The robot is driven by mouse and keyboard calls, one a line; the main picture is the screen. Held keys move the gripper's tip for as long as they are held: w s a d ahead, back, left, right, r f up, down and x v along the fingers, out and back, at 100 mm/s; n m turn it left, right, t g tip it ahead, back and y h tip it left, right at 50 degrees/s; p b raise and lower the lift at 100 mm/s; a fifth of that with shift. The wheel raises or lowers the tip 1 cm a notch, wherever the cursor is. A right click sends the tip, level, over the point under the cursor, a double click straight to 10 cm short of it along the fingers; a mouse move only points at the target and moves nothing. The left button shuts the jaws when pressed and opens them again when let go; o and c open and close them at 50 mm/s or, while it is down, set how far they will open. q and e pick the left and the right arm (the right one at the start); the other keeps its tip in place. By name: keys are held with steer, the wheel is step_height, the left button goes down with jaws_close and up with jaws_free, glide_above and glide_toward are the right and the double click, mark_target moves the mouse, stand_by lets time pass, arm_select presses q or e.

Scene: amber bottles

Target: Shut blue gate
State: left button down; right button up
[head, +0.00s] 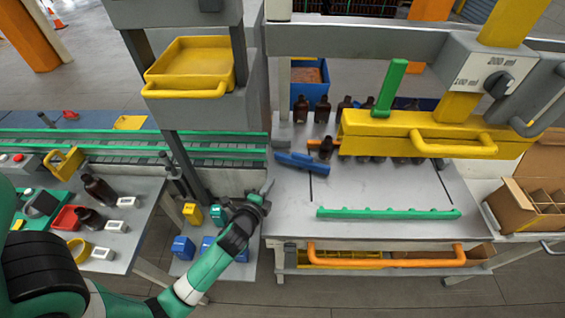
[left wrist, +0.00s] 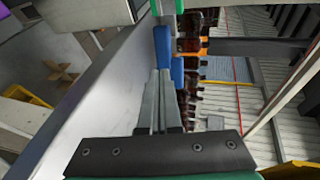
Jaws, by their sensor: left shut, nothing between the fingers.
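The blue gate (head: 300,163) is a short blue bar lying at an angle near the left edge of the grey table under the yellow machine beam. My left gripper (head: 268,185) is shut and empty, just left of the table and in front of the gate, apart from it in the head view. In the left wrist view the closed fingers (left wrist: 161,78) point towards blue parts (left wrist: 163,46) beyond their tips. I cannot tell from that view whether they touch. My right gripper is not in view.
Amber bottles (head: 322,109) stand behind the gate, and one brown bottle (head: 326,147) is close to its right end. A yellow beam (head: 395,128) with a green lever (head: 389,90) hangs over the table. A green toothed bar (head: 385,213) lies along the front. The table between is clear.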

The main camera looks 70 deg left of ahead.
mark_target(285, 159)
arm_select(q)
steer(key=x, duration=0.3)
steer(key=r+b+x, duration=0.1)
steer(key=x, duration=0.7)
steer(key=shift+w+a+r, duration=0.15)
steer(key=shift+w+r, duration=0.05)
